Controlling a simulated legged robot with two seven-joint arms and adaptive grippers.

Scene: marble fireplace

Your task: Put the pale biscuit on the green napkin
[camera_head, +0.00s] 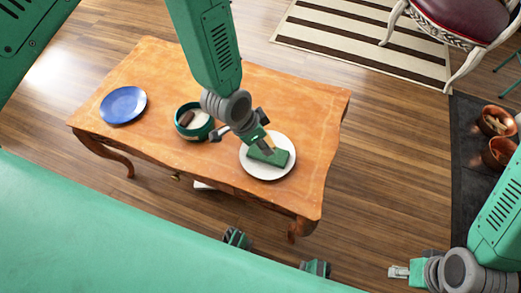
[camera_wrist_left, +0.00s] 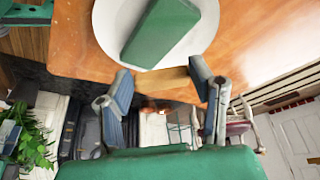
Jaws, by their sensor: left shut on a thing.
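The pale biscuit (camera_wrist_left: 165,80) is a tan bar between the two fingers of my left gripper (camera_wrist_left: 160,88), which is shut on it. In the head view the biscuit (camera_head: 267,144) shows by the fingertips of the left gripper (camera_head: 257,133), over the plate. The green napkin (camera_head: 277,158) lies folded on a white plate (camera_head: 257,172); the napkin (camera_wrist_left: 163,30) also shows in the wrist view. I cannot tell whether the biscuit touches it. My right gripper (camera_head: 398,271) is low at the right, away from the table; its opening is unclear.
The wooden table (camera_head: 160,75) also bears a blue plate (camera_head: 123,104) and a green bowl (camera_head: 193,122) holding a dark brown piece and something white. Copper bowls (camera_head: 497,121) stand on the dark floor at the right. A striped rug (camera_head: 345,37) and a chair are behind.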

